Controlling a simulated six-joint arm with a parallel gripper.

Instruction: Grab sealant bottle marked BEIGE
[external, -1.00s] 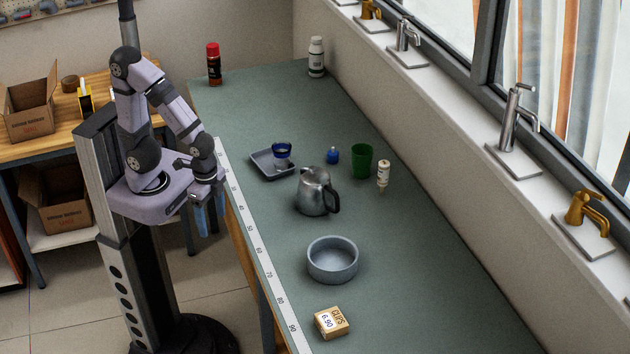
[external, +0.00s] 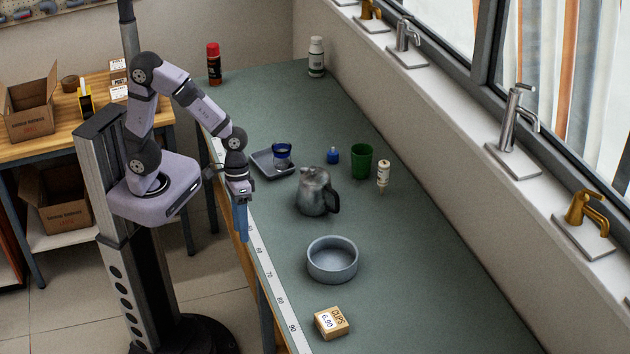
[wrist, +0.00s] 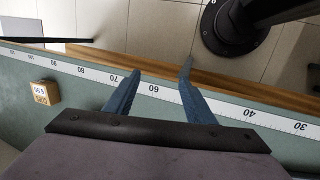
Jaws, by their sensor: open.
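A small white bottle (external: 383,172) with a pale label and a narrow tan tip pointing down is on the green bench, right of the green cup; its label is too small to read, so I cannot confirm BEIGE. A taller white bottle (external: 316,57) stands at the far end of the bench, its marking also unreadable. My gripper (external: 241,222) points down by the bench's ruler edge, left of the metal pitcher and well away from both bottles. In the wrist view my gripper (wrist: 160,71) is open and empty over the ruled edge; no bottle shows there.
A metal pitcher (external: 313,192) stands between my gripper and the small bottle. A clips box (external: 332,323) lies nearer.

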